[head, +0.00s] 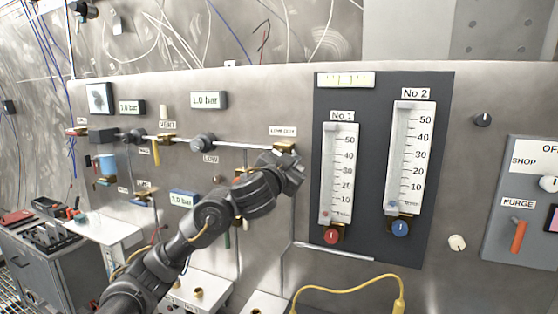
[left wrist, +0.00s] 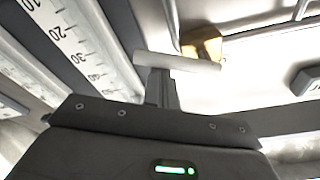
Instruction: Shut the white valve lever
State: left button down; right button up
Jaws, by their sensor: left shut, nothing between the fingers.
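The white valve lever (left wrist: 190,63) shows in the left wrist view as a pale bar across the tips of my shut fingers. Its brass valve body (left wrist: 203,45) is just behind it. In the head view the brass body (head: 285,147) shows at the right end of the steel pipe, under a small label, and my gripper hides the lever there. My left gripper (head: 291,166) is shut and empty, right at this valve; its fingers also show in the left wrist view (left wrist: 161,82). I cannot tell whether the fingertips touch the lever. My right gripper is not in view.
Two flowmeters, No 1 (head: 340,175) and No 2 (head: 410,158), stand on a dark panel (head: 374,210) close to the right of my gripper. A yellow lever (head: 156,153) and a round knob (head: 203,143) lie along the pipe to the left. A yellow hose (head: 345,285) hangs below.

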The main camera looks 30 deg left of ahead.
pick_arm(q)
jog(key=a+f+m, duration=0.1)
jog(key=m, duration=0.3)
jog(key=a+f+m+h, duration=0.1)
jog(key=f+m, duration=0.1)
jog(key=m, duration=0.2)
jog(key=a+f+m+g+p, duration=0.1)
jog(key=m, duration=0.2)
jog(key=shift+s+a+f+m, duration=0.2)
jog(key=shift+s+a+m, duration=0.1)
jog(key=shift+m, duration=0.1)
jog(key=shift+a, duration=0.1)
dwell(0.5)
jog(key=s+d+p, duration=0.4)
jog(key=s, duration=0.4)
jog(key=shift+s+p, duration=0.3)
jog(key=shift+s, duration=0.05)
